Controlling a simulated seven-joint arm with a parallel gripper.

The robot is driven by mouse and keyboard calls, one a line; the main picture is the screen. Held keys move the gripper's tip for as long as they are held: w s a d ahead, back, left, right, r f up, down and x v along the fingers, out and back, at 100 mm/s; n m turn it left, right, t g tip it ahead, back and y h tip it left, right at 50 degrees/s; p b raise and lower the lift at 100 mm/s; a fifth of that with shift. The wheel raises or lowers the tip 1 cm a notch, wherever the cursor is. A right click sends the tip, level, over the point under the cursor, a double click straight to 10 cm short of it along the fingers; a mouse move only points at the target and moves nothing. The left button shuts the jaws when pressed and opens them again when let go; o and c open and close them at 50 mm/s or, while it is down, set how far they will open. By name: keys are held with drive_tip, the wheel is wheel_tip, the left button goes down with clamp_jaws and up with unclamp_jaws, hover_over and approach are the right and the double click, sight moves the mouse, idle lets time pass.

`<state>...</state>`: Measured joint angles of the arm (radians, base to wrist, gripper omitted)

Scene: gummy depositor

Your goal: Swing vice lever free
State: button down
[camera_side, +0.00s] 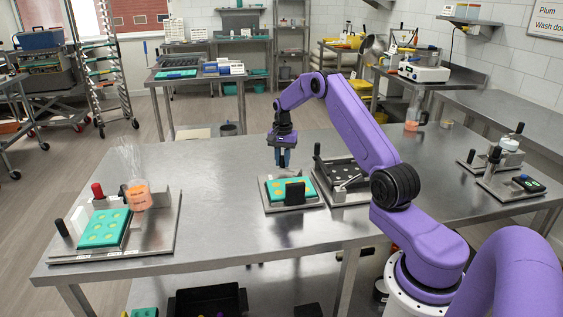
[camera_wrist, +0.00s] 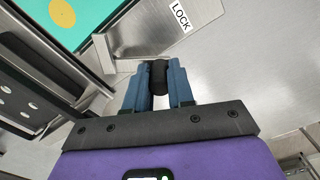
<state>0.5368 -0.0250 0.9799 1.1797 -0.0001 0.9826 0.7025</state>
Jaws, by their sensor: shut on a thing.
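The vice fixture (camera_side: 291,207) stands mid-table as a metal base holding a teal mould (camera_side: 276,189) with yellow-orange spots and a black block (camera_side: 295,193) at its front. My gripper (camera_side: 283,160) is at the fixture's back edge, pointing down. In the wrist view, my blue fingers (camera_wrist: 159,88) are shut on a black knob (camera_wrist: 159,72), which I take to be the lever's grip. The lever's arm is mostly hidden. A LOCK label (camera_wrist: 181,16) lies on the metal beyond the knob. The teal mould (camera_wrist: 98,12) also shows at upper left.
A black slotted plate fixture (camera_side: 345,180) with an upright black handle stands close on the right. A left station (camera_side: 160,225) holds another teal mould and an orange-filled dispenser (camera_side: 137,194). More small fixtures stand at far right. The table between left station and vice is clear.

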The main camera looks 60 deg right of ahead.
drive_tip(key=d+m, duration=0.1)
drive_tip(key=m, duration=0.2)
drive_tip(key=shift+d, duration=0.4)
drive_tip(key=shift+d+m, duration=0.55)
drive_tip(key=shift+m, duration=0.55)
drive_tip(key=shift+d+r, duration=0.1)
drive_tip(key=c, duration=1)
unclamp_jaws()
drive_tip(key=shift+s, duration=0.1)
drive_tip(key=shift+o, duration=0.2)
wheel_tip(320, 180, up, 17)
drive_tip(key=shift+r, duration=0.15)
